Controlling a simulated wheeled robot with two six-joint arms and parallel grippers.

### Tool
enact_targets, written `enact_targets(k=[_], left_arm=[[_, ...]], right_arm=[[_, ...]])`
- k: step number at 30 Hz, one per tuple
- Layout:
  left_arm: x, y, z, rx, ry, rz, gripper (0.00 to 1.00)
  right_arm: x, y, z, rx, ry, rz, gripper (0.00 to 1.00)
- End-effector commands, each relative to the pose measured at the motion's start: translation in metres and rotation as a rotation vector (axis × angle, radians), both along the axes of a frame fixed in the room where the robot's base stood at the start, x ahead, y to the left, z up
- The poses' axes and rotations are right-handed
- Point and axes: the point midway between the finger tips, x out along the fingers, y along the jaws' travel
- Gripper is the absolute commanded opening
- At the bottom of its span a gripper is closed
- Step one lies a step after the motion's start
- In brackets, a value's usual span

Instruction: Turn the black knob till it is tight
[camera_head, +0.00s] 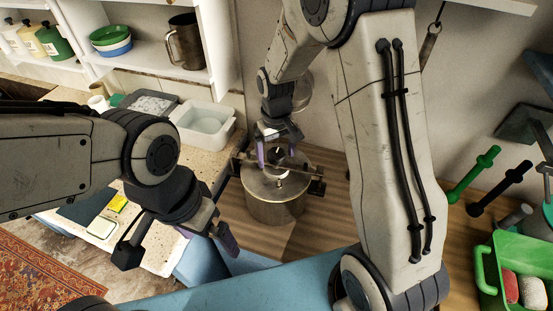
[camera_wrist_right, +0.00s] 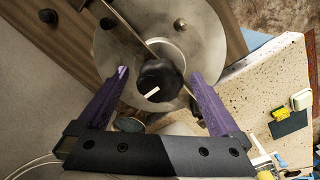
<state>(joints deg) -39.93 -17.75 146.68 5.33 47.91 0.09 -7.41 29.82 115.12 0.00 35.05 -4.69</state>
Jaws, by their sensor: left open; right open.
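A round metal pot (camera_head: 275,205) stands on the wooden counter, with a flat lid and a bar across its top. The black knob (camera_wrist_right: 160,80) sits at the middle of the bar, with a white mark on its face. My right gripper (camera_head: 277,156) is over the lid. In the right wrist view its two purple fingers (camera_wrist_right: 160,75) are spread on either side of the knob, with gaps between, so it is open and empty. In the head view the knob is mostly hidden by this gripper. My left gripper (camera_head: 208,236) is open and empty, to the left of and in front of the pot.
Grey and white tubs (camera_head: 205,124) stand on the speckled stone slab (camera_head: 188,168) behind left. A green crate (camera_head: 487,272) and green and black handled tools (camera_head: 498,188) are at the right. Shelves hold bowls, bottles and a mug (camera_head: 187,42).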

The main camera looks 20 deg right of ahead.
Motion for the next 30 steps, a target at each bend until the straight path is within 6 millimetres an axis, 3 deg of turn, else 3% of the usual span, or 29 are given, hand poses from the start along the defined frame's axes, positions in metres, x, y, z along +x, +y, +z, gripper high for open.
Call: enact_targets(k=[10, 21, 30], left_arm=[[0.000, 0.000, 0.002, 0.000, 0.000, 0.000, 1.00], [0.000, 0.000, 0.014, 0.000, 0.000, 0.000, 1.00], [0.000, 0.000, 0.014, 0.000, 0.000, 0.000, 1.00]], right_arm=[[0.000, 0.000, 0.001, 0.000, 0.001, 0.050, 1.00], [0.000, 0.000, 0.001, 0.000, 0.001, 0.585, 1.00], [0.000, 0.000, 0.000, 0.000, 0.000, 0.702, 1.00]])
